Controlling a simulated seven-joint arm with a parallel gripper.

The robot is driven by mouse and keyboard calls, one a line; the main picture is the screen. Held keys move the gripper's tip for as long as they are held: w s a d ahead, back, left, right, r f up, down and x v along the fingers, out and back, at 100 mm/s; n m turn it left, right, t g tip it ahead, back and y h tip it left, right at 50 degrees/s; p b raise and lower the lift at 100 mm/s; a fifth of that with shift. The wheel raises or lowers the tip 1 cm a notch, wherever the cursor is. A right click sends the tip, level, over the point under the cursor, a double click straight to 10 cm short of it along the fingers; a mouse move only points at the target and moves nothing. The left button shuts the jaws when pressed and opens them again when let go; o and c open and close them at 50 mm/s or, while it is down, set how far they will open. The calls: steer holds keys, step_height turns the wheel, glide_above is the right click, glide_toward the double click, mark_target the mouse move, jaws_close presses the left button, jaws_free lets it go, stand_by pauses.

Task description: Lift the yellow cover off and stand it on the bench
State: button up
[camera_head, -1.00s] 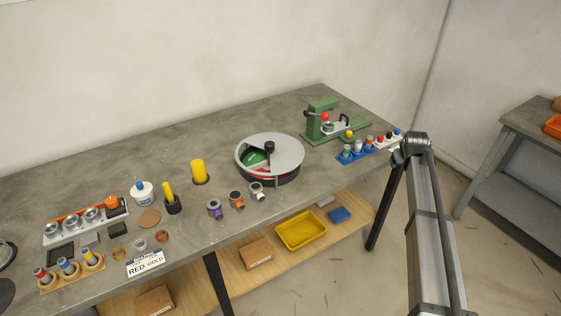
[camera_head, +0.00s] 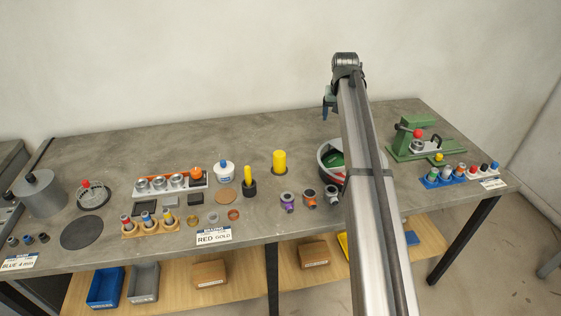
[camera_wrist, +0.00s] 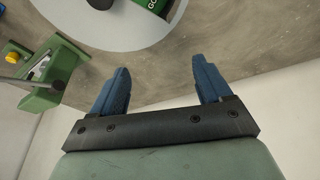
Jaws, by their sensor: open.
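A yellow cylindrical cover (camera_head: 279,161) stands upright on a small dark round base, near the middle of the bench (camera_head: 330,215). What is under it is hidden. My gripper (camera_head: 327,112) is beyond the back part of the bench, to the right of the yellow cover and apart from it. In the wrist view my gripper (camera_wrist: 160,67) has its two blue fingers spread with nothing between them. The yellow cover is not in the wrist view.
A green press (camera_head: 410,145) stands at right. A yellow-handled tool in a black holder (camera_head: 250,188) and a white bottle (camera_head: 223,172) stand left of the cover.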

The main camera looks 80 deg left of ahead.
mark_target(279, 161)
steer(key=s+f+h, duration=0.1)
steer(key=s, duration=0.5)
steer(key=s+f+g+h, duration=0.1)
steer(key=s, duration=0.6)
steer(key=s+f+h, duration=0.1)
steer(key=s, duration=0.5)
steer(key=shift+s+d+f+m+g, duration=0.15)
steer(key=shift+s+f+m+g, duration=0.1)
steer(key=shift+s+m+g, duration=0.1)
steer(key=shift+s+f, duration=0.1)
steer(key=shift+f, duration=0.05)
step_height(279, 161, down, 13)
steer(key=shift+f, duration=0.2)
steer(key=c, duration=1)
